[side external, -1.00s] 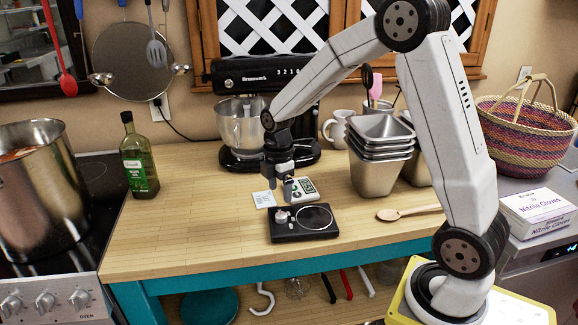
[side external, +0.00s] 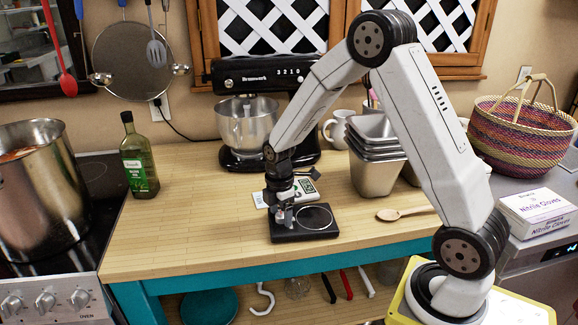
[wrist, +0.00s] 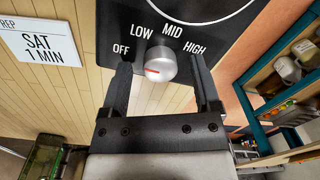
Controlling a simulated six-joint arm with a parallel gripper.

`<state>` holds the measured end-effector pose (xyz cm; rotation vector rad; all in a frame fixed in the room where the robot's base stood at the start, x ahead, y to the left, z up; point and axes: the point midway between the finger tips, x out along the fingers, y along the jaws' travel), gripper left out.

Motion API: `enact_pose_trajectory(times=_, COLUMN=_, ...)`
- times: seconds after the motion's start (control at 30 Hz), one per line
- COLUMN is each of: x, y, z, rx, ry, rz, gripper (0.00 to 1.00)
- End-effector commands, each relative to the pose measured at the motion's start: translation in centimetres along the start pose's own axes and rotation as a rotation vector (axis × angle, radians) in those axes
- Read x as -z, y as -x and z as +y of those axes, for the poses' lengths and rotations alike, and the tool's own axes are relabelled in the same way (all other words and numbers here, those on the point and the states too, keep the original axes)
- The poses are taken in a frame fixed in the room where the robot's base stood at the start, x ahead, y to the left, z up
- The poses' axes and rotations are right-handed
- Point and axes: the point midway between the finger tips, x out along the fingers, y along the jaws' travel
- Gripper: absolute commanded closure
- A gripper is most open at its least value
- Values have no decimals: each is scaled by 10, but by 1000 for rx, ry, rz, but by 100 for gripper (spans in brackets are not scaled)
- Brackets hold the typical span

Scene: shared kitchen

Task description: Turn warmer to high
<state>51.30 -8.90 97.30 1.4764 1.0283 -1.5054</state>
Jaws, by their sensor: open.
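The warmer (side external: 318,219) is a flat black unit with a round plate ring, on the wooden counter. Its silver knob (wrist: 161,64) shows in the wrist view, with OFF, LOW, MID and HIGH printed around it. The knob's red mark points to the left, about toward OFF. My gripper (side external: 283,218) is lowered over the knob end of the warmer. In the wrist view, my gripper (wrist: 160,70) is open, with one finger on each side of the knob and visible gaps between. In the side view, the gripper hides most of the knob.
A white card (wrist: 40,42) reading "SAT 1 MIN" lies beside the warmer. Stacked metal pans (side external: 377,160), a wooden spoon (side external: 400,213) and a stand mixer (side external: 245,130) stand nearby.

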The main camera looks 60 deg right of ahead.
Motion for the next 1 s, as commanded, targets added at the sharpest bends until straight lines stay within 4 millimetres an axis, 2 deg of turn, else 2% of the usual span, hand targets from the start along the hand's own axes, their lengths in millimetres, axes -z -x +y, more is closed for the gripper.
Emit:
enact_pose_trajectory(times=0.07, x=0, y=0, z=0, rx=0, ry=0, rz=0, gripper=20)
enact_pose_trajectory(times=0.1, x=0, y=0, z=0, rx=0, ry=0, rz=0, gripper=23)
enact_pose_trajectory(times=0.17, x=0, y=0, z=0, rx=0, ry=0, rz=0, gripper=42)
enact_pose_trajectory(times=0.3, x=0, y=0, z=0, rx=0, ry=0, rz=0, gripper=87)
enact_pose_trajectory(times=0.33, x=0, y=0, z=0, rx=0, ry=0, rz=0, gripper=96)
enact_pose_trajectory(times=0.37, x=0, y=0, z=0, rx=0, ry=0, rz=0, gripper=100)
enact_pose_trajectory(times=0.73, x=0, y=1, z=0, rx=0, ry=-34, rz=1, gripper=100)
enact_pose_trajectory(times=1.0, x=0, y=1, z=0, rx=0, ry=-162, rz=5, gripper=100)
